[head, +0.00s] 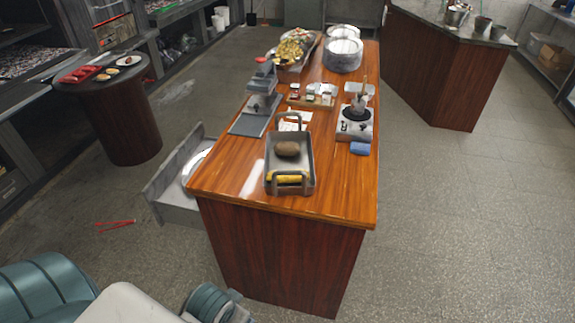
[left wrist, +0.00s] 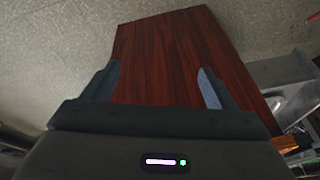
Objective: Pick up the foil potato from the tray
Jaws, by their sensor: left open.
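A grey metal tray (head: 270,180) with raised handles sits near the front end of the wooden counter. In it lies a brown, potato-shaped item (head: 287,149); I cannot make out foil on it. A yellow item (head: 288,178) lies at the tray's near end, partly behind the near handle. In the left wrist view my left gripper (left wrist: 158,86) is open and empty, its fingers wide apart before the counter's reddish wood panel (left wrist: 165,60). It is low and well away from the tray, which this view does not show. My right gripper is not in view.
The wooden counter (head: 222,178) also holds a burner (head: 356,124), a blue sponge (head: 360,148), a small condiment rack (head: 312,97) and stacked round tins (head: 343,54). Red tongs (head: 115,225) lie on the floor.

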